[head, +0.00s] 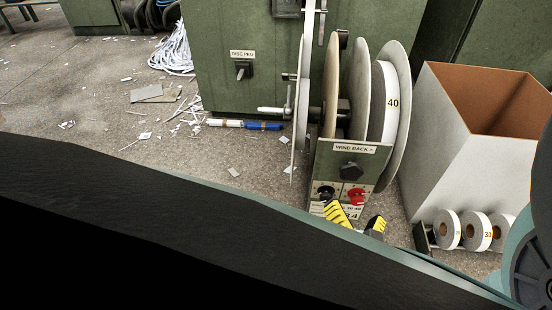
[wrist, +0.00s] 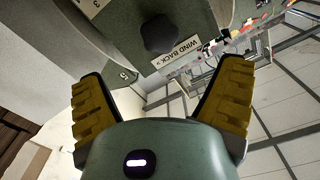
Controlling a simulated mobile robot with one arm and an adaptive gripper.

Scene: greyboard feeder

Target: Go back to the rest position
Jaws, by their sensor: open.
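My gripper (head: 358,219) shows at the lower middle right of the head view, its yellow and black fingertips just in front of the lower part of the wind-back panel (head: 348,160). In the wrist view my gripper (wrist: 163,95) has its two yellow fingers spread wide with nothing between them. Ahead of the fingers is the black knob (wrist: 160,32) beside the WIND BACK label. In the head view the same black knob (head: 349,171) sits above a red knob (head: 356,195) and a dark knob (head: 326,192). The fingers appear apart from the upper knob.
Large discs with a roll marked 40 (head: 391,102) stand above the panel. A white open carton (head: 455,140) is at right, with several small rolls (head: 477,231) before it. Blue and white tubes (head: 262,126) and paper scraps lie on the floor at left.

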